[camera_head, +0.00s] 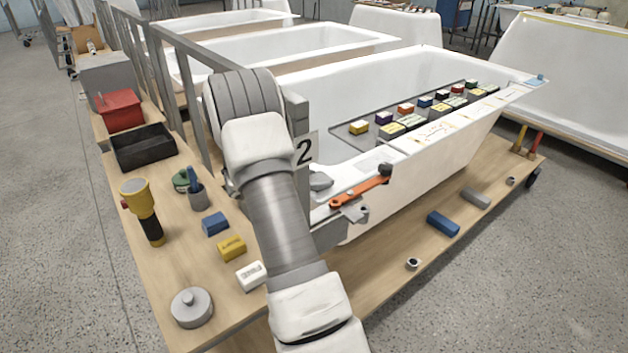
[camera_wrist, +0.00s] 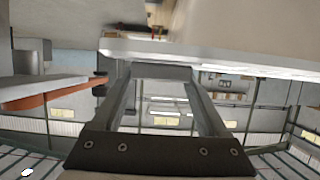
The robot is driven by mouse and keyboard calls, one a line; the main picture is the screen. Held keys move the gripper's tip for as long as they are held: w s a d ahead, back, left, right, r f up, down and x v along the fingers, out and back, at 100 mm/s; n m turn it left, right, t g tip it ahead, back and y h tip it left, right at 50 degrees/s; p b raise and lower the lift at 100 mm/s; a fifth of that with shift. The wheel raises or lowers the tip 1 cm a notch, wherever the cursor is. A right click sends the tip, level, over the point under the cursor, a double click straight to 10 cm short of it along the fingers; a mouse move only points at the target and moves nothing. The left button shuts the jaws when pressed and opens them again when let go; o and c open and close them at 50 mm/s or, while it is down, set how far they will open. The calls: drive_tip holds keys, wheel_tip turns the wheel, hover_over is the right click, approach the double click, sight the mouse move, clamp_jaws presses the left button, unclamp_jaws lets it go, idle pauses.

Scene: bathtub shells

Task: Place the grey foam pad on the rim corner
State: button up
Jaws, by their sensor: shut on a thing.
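My gripper (camera_wrist: 162,80) shows in the wrist view, its two fingers apart with a flat grey piece (camera_wrist: 160,72) spanning between the tips; this looks like the grey foam pad, gripped. In the head view my arm hides most of the gripper and I cannot make out the pad. The white bathtub (camera_head: 375,85) stands on the wooden bench. Its near corner is by the "2" plate (camera_head: 305,151), partly behind my arm. In the wrist view a pale rim-like edge (camera_wrist: 200,60) runs just beyond the fingertips; contact cannot be told.
An orange-handled clamp (camera_head: 360,192) sits at the near rim corner. A dark tray (camera_head: 425,120) of coloured blocks lies along the rim. Blue (camera_head: 443,223) and grey (camera_head: 476,198) pieces lie on the bench. A yellow torch (camera_head: 142,205) and metal posts stand left.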

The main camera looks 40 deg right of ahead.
drive_tip(key=shift+f, duration=0.1)
drive_tip(key=o, duration=1.2)
